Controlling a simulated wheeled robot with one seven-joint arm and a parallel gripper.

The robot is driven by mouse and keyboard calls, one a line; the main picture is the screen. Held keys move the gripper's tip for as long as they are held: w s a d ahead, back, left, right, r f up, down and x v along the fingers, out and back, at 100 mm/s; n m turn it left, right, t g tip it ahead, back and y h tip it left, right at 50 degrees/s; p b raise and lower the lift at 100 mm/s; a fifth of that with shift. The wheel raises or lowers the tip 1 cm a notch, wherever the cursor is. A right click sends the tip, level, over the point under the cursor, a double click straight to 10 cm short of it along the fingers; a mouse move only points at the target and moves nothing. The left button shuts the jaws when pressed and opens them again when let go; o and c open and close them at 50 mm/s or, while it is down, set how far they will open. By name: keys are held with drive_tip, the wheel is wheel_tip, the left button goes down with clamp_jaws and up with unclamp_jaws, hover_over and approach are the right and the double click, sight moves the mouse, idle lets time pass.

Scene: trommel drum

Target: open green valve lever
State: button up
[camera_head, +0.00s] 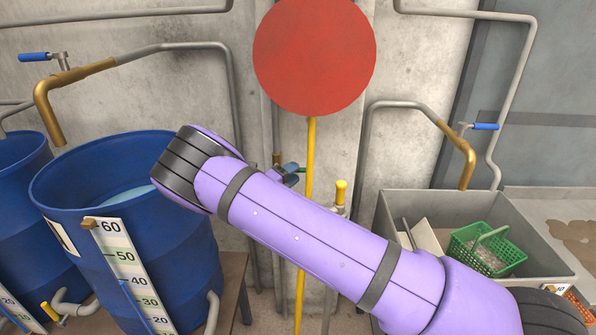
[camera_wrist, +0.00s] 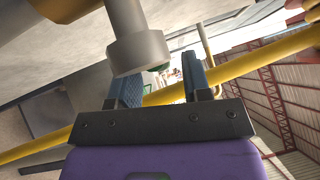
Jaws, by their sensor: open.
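A small green piece, likely the green valve lever (camera_head: 301,169), shows in the head view behind my purple arm, by the yellow pole. Most of it is hidden. My gripper (camera_head: 288,171) is beside it, partly covered by my arm. In the wrist view my gripper (camera_wrist: 165,80) is open, with its two blue fingers apart. A grey pipe fitting (camera_wrist: 138,50) stands close in front of the left finger. Small bits of green show under the fitting and between the fingers. I cannot tell whether the fingers touch the lever.
A yellow pole (camera_head: 312,150) with a red disc (camera_head: 314,55) stands beside my gripper and crosses behind the fingers in the wrist view. A yellow-topped valve (camera_head: 341,190) is to its right. Blue drums (camera_head: 180,245) stand left; a grey sink (camera_head: 400,210) with a green basket (camera_head: 505,262) stands right.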

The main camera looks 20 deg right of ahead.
drive_tip(key=shift+x, duration=1.35)
drive_tip(key=shift+c, duration=0.2)
clamp_jaws()
